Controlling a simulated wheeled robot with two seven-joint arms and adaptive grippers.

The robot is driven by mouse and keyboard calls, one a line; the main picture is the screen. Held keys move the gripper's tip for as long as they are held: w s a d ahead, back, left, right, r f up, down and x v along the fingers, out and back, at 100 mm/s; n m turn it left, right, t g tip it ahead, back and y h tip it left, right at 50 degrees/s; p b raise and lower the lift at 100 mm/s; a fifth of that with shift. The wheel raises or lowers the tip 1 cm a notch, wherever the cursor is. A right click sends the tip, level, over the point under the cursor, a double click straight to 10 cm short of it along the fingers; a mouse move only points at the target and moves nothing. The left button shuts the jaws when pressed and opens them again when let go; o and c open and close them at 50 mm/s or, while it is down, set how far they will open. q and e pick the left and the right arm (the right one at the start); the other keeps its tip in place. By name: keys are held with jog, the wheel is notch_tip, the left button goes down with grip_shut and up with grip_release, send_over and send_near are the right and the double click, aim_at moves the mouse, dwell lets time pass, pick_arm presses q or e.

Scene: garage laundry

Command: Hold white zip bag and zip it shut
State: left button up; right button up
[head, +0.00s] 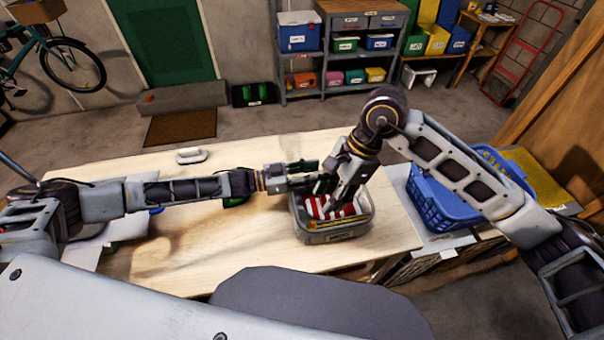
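A grey open-topped bin (335,237) stands on the wooden table, with red-and-white striped contents (322,208) inside. I cannot make out a white zip bag for certain; the grippers hide part of the bin. My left gripper (314,175) reaches in level from the left, over the bin's back edge, its dark fingers apart. My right gripper (336,201) points down over the bin from above, close beside the left one. Its fingertips overlap the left gripper and the contents, so its opening and any hold are unclear.
The wooden table (200,255) has clear space left of the bin. A small white handled object (191,155) lies near its back edge. A blue basket (438,205) stands to the right. White sheets (118,228) lie at the left. Shelves (352,50) stand behind.

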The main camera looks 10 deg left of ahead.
aim_at(314, 221)
pick_arm(q)
jog(key=shift+x, duration=1)
grip_shut()
pick_arm(e)
jog(key=shift+c, duration=0.4)
jog(key=shift+d+r+m+y, duration=0.4)
jog(key=shift+d+r+m, duration=0.25)
jog(key=shift+r+m, duration=0.15)
jog(key=shift+f, duration=0.1)
jog(key=shift+x, duration=5.95)
